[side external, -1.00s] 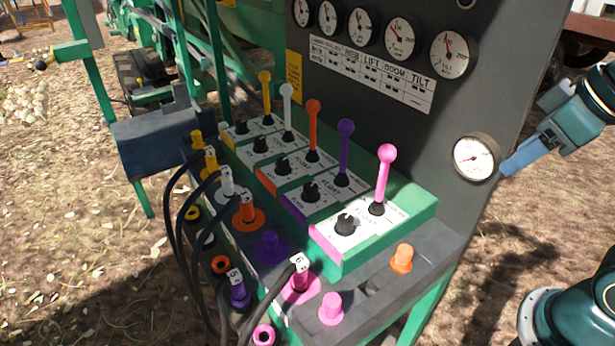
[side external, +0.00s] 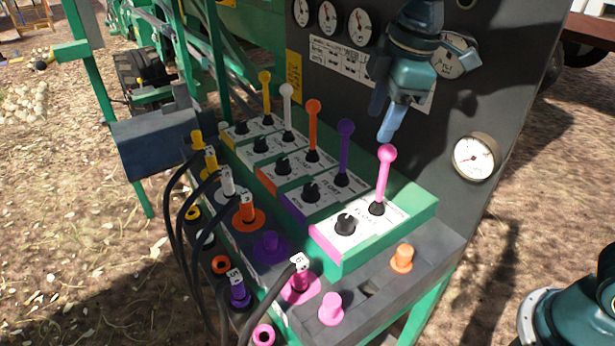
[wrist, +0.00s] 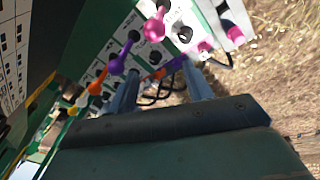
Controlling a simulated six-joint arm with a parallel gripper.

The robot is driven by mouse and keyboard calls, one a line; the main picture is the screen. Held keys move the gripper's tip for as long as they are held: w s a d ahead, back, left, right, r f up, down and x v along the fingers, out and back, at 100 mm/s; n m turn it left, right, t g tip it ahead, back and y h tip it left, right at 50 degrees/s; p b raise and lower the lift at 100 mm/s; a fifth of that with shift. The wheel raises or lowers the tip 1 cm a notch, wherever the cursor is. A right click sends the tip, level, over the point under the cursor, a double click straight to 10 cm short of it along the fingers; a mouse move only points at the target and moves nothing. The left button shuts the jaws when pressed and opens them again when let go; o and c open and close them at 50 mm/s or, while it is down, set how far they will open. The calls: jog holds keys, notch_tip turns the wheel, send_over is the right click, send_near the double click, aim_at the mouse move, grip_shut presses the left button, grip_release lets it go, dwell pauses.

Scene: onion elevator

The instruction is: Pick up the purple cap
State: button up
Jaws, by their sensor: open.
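The purple cap (side external: 270,247) stands on a purple base in the row of sockets, left of the purple lever, in the side external view. My gripper (side external: 385,118) is open and empty. It hangs in the air above and behind the levers, near the gauge panel, well apart from the cap. In the wrist view my two fingers (wrist: 160,72) are spread, and a purple patch (wrist: 178,62) shows beside the right finger. I cannot tell whether that patch is the cap.
Upright levers, including the purple lever (side external: 346,150) and pink lever (side external: 384,175), stand below my gripper. Black hoses (side external: 180,225) curve from plugs. A purple plug (side external: 239,290), pink cap (side external: 330,308) and orange cap (side external: 402,258) stand nearby. The gauge panel (side external: 440,130) rises behind.

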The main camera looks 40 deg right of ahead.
jog(key=w+a+f+n+g, duration=0.1)
jog(key=w+a+f+n, duration=0.4)
jog(key=w+a+f, duration=0.15)
jog(key=n+g, duration=0.2)
jog(key=n, duration=0.4)
send_over(269, 236)
notch_tip(269, 236, down, 9)
jog(key=shift+w+r+h, duration=0.1)
jog(key=shift+r+h, duration=0.1)
jog(key=shift+h, duration=0.1)
jog(key=shift+f, duration=0.1)
jog(key=shift+m, duration=0.3)
jog(key=shift+f, duration=4.2)
jog(key=shift+f, duration=2.6)
